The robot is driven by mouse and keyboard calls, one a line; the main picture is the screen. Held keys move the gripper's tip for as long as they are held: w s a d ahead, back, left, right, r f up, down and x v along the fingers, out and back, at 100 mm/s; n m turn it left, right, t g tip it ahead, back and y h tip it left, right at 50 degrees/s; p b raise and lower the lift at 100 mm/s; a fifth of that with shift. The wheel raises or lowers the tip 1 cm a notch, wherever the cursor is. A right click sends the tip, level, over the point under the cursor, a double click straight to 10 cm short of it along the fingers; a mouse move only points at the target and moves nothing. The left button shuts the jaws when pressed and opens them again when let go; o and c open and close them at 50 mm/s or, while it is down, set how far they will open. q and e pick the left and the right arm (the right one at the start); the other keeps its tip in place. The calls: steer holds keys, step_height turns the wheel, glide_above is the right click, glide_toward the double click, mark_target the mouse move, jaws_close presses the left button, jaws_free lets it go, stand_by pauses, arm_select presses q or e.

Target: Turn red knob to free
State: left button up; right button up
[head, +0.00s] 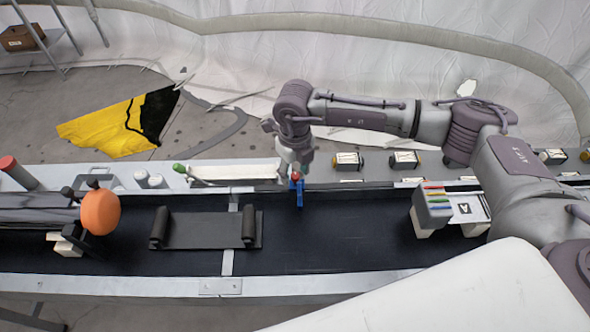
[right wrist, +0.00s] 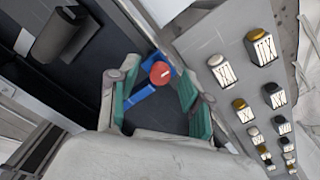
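The red knob (right wrist: 160,72) sits on a blue fixture (right wrist: 146,95) in the right wrist view. A short pale line marks its top. In the head view the red knob (head: 296,175) and the blue fixture (head: 299,192) show at the far edge of the black-topped bench. My right gripper (head: 296,164) points down at the knob. In the right wrist view the right gripper (right wrist: 158,80) is open, with its green-padded fingers on either side of the knob. I cannot tell whether either finger touches it. My left gripper is not in view.
A grey plate with two rollers (head: 205,229) lies on the bench (head: 330,245). An orange ball (head: 100,212) is at left. A grey box with coloured strips (head: 433,207) stands at right. Several labelled blocks, including one (head: 347,160), line the far ledge.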

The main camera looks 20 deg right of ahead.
mark_target(295, 175)
step_height(295, 175, up, 12)
stand_by(0.6)
stand_by(0.5)
